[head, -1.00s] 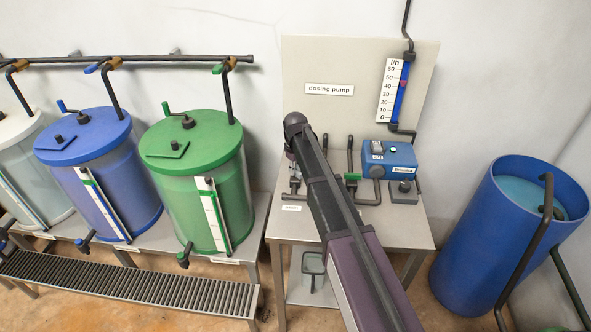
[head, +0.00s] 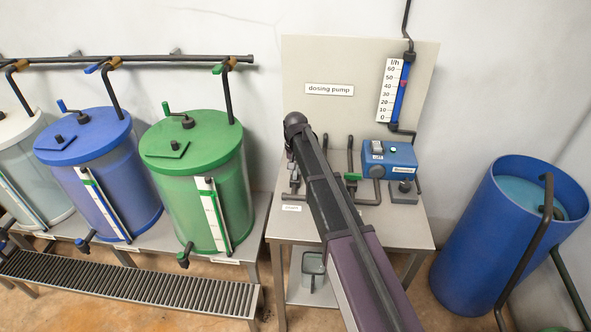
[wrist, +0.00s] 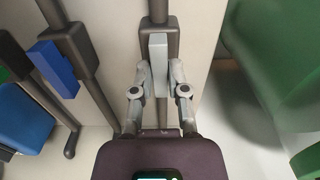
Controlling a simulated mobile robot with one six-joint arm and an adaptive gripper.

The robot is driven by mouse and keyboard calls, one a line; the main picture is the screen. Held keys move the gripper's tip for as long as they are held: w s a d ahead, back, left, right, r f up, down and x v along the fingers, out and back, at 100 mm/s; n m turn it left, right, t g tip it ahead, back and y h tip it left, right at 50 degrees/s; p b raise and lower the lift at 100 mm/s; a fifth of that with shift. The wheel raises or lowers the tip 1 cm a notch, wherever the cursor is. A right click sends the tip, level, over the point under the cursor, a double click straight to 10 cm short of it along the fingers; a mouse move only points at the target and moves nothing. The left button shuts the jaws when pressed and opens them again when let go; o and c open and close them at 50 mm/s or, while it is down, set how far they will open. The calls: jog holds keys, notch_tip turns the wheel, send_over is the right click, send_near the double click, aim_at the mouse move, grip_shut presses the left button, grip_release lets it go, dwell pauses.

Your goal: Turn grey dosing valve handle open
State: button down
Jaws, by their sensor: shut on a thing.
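In the wrist view my gripper (wrist: 159,75) has its two fingers on either side of the grey valve handle (wrist: 158,52) and is shut on it. The handle is a flat light-grey bar in front of a dark valve body on a dark pipe (wrist: 159,12). It lies roughly in line with that pipe in this view. In the head view my own arm hides the grey handle and the gripper.
A blue handle (wrist: 55,68) is on a neighbouring pipe to the left in the wrist view. A green handle (head: 352,177) and the blue dosing pump (head: 389,158) stand right of my arm. The flow scale (head: 391,92) is on the back panel. Green tank (head: 200,170) stands left.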

dwell(0.3)
jog(key=c, duration=0.6)
grip_release()
jog(key=shift+c, duration=0.2)
jog(key=shift+n, duration=0.3)
